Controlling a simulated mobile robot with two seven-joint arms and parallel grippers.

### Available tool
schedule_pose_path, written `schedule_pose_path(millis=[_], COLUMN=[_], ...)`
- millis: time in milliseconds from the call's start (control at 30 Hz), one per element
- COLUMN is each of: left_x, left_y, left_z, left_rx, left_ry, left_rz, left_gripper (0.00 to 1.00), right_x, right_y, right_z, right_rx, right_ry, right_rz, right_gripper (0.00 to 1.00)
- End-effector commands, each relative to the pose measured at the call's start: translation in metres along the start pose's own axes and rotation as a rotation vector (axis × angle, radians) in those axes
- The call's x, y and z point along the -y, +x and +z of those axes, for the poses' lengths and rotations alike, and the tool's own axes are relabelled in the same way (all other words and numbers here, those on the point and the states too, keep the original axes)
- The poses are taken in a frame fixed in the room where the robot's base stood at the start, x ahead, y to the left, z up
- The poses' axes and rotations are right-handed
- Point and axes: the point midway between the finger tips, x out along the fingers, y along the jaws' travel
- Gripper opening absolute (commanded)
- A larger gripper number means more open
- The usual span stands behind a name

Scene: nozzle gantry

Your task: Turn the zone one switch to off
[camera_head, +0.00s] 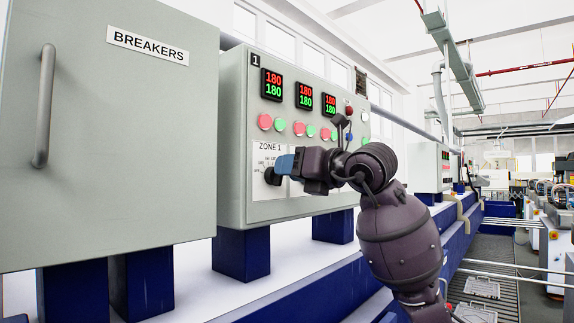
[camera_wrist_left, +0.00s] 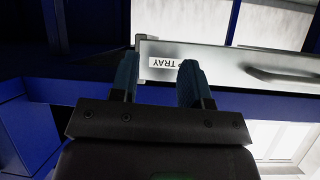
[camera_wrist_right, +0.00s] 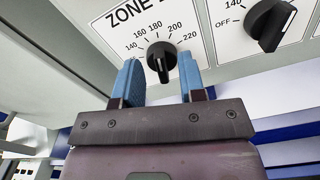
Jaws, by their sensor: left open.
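The zone one switch is a black rotary knob (camera_wrist_right: 160,58) on a white plate marked ZONE 1, with numbers from 140 to 220 around it. In the head view the knob (camera_head: 271,176) is on the lower front of the grey control box. My right gripper (camera_wrist_right: 160,82) is open, with one blue finger on each side of the knob and gaps visible between; I see no clear contact. The left finger covers part of the dial, and no OFF mark shows there. My left gripper (camera_wrist_left: 158,82) is open and empty, away from the switch.
A second black knob (camera_wrist_right: 268,22) with an OFF mark is close on the right. Buttons (camera_head: 265,121) and displays (camera_head: 272,84) are above. The breakers cabinet (camera_head: 110,150) is on the left. A labelled tray front (camera_wrist_left: 220,62) is by my left gripper.

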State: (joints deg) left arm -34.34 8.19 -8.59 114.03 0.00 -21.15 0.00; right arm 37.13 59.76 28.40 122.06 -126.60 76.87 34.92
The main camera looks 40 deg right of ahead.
Motion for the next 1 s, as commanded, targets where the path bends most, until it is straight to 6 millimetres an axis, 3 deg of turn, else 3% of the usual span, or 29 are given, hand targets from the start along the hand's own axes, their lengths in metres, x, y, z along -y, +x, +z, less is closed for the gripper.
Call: schedule_pose_path(millis=[200,467,567,733,1000], left_x=[0.0,0.0,0.0,0.0,0.0], left_y=[-0.001,-0.001,-0.001,-0.003,-0.003], left_z=[-0.006,-0.006,-0.005,-0.002,0.002], left_rx=[-0.007,-0.007,-0.005,0.001,0.007], left_ry=[0.0,0.0,0.0,-0.001,-0.001], left_rz=[0.001,0.001,0.0,-0.001,-0.001], left_gripper=[0.43,0.43,0.43,0.43,0.43], right_x=[0.0,0.0,0.0,0.0,0.0], right_y=[0.013,0.015,0.015,0.015,0.014], right_z=[0.0,0.0,0.0,0.0,-0.001], right_rx=[0.0,0.0,0.0,0.0,0.0], right_ry=[0.0,-0.001,-0.001,-0.001,-0.012], right_rz=[0.0,0.0,0.0,0.0,0.0], right_gripper=[0.37,0.37,0.27,0.0,0.0])
